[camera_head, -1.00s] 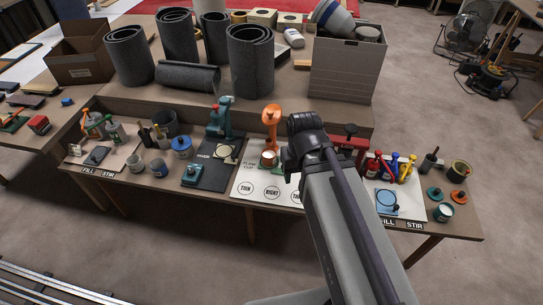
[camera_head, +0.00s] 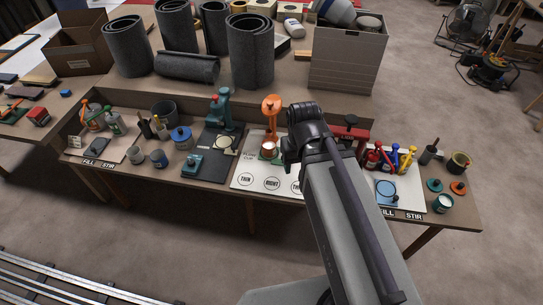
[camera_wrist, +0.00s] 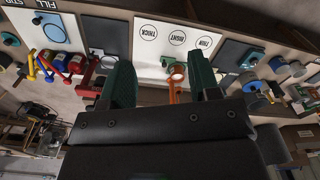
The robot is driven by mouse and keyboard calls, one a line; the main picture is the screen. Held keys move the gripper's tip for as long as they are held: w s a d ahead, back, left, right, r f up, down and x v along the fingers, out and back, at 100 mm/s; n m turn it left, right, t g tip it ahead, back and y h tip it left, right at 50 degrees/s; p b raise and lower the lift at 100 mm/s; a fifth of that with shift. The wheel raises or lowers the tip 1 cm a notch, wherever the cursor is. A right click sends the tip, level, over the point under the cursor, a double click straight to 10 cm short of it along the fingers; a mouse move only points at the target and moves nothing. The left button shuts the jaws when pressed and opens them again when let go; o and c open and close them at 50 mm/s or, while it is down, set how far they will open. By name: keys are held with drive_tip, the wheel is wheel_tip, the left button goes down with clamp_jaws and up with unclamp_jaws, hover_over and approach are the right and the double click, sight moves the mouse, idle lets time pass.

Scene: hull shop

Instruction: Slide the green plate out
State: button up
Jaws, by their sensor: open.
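An orange stand (camera_head: 270,104) with a small cup (camera_head: 268,147) stands on the white flow-cup sheet (camera_head: 246,176). A small green piece (camera_head: 281,154) shows beside the cup, low on the stand; I take it as the green plate, but it is too small to make out its shape. In the wrist view the cup (camera_wrist: 177,73) and part of the orange stand (camera_wrist: 172,93) show between my gripper's (camera_wrist: 163,78) two dark green fingers. The fingers are wide apart with nothing held. In the head view my arm hides the fingertips. I cannot tell their distance from the plate.
A dark mat with a teal press (camera_head: 222,110) stands left of the sheet. A red device (camera_head: 348,133) and several coloured bottles (camera_head: 384,159) stand to the right. The sheet's front is clear.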

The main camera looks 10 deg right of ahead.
drive_tip(key=shift+f, duration=0.15)
drive_tip(key=shift+c, duration=0.6)
drive_tip(key=w+d+f+m+b, duration=0.1)
drive_tip(key=w+f+b, duration=0.5)
drive_tip(key=f+b, duration=0.3)
drive_tip(key=w+d+f+b, duration=0.1)
drive_tip(key=w+f+b, duration=0.6)
drive_tip(key=f+b, duration=0.2)
drive_tip(key=w+d+f+m+b, duration=0.1)
drive_tip(key=w+f+m+b, duration=0.2)
drive_tip(key=w+m, duration=0.5)
drive_tip(key=w+d+f+m+b, duration=0.1)
drive_tip(key=w+f+m+b, duration=0.25)
drive_tip(key=w, duration=0.75)
drive_tip(key=shift+m, duration=0.45)
wheel_tip(320, 180, down, 11)
drive_tip(key=b, duration=1.1)
drive_tip(key=shift+f, duration=0.1)
drive_tip(key=shift+d, duration=0.1)
